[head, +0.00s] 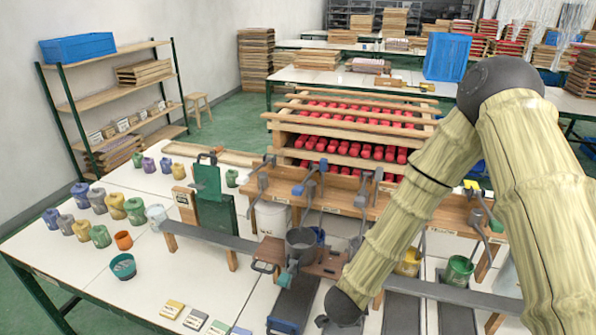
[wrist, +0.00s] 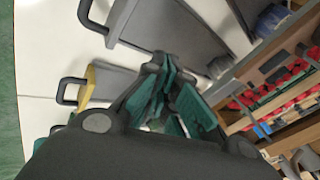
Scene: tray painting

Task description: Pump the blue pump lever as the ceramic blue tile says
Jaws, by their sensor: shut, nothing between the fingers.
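The blue pump lever (head: 304,187) stands on the wooden pump rail in the head view, between two grey levers. The blue tile (head: 241,331) lies at the bottom edge of the head view, mostly cut off, so its marking cannot be read. My gripper (wrist: 164,66) has teal finger pads, and its fingers are together with nothing between them in the wrist view. It is over the table's trays, apart from the blue lever.
Yellow (head: 172,309), grey (head: 196,319) and green (head: 219,326) tiles lie beside the blue one. A grey pot (head: 301,243) stands before the rail. Several paint jars stand at the left. A rack of red bottles (head: 350,151) is behind the rail.

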